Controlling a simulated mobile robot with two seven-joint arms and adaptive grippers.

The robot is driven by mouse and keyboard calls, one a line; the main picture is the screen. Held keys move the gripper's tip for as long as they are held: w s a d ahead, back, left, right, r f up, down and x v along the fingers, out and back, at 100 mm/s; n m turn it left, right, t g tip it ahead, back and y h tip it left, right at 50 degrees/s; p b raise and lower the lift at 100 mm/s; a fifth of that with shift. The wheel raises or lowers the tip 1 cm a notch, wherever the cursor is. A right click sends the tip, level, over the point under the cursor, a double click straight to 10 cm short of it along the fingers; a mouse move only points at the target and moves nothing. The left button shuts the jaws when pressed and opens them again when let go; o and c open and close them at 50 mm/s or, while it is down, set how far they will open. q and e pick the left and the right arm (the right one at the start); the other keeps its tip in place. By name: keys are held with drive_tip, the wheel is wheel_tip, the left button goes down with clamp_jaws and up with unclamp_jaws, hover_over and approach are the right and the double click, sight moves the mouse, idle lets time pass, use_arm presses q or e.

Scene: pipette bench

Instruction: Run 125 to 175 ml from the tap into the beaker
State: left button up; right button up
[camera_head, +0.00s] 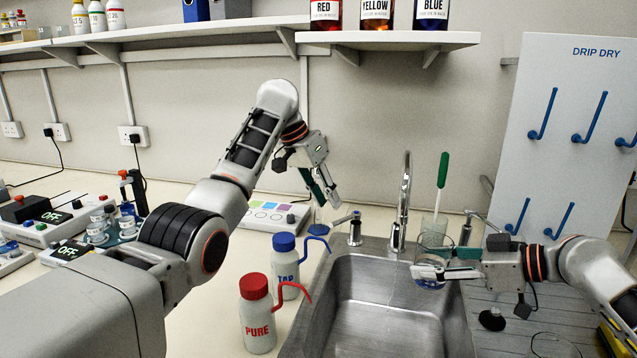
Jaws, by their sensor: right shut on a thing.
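The tap (404,195) is a tall chrome spout at the back of the sink. A lever handle (354,228) stands at its left and another (467,228) at its right. My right gripper (418,273) is shut on the clear beaker (430,286) over the back right of the basin, close to the spout. The gripper hides part of the beaker; its liquid level cannot be read, and I cannot make out any water stream. My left gripper (326,192) is open and empty, pointing down above and left of the left lever, apart from it.
Blue-capped TAP (285,270) and red-capped PURE (257,315) bottles stand left of the sink basin (375,300). A green-handled brush (442,172) stands behind the beaker. A drip-dry board (570,120) with blue pegs is at right. Switched-off devices (50,220) stand at left.

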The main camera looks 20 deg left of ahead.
use_arm(q)
drive_tip(key=v, duration=0.5)
drive_tip(key=shift+a+r, duration=0.1)
drive_tip(key=shift+r, duration=0.2)
use_arm(e)
drive_tip(key=w+a, duration=0.3)
drive_tip(key=a, duration=0.3)
drive_tip(key=shift+a, duration=0.4)
idle(5.5)
drive_tip(key=s+d, duration=0.1)
drive_tip(key=d, duration=0.1)
drive_tip(key=s+d, duration=0.1)
drive_tip(key=d, duration=0.1)
drive_tip(key=s+d, duration=0.1)
drive_tip(key=d, duration=0.1)
drive_tip(key=shift+d, duration=0.4)
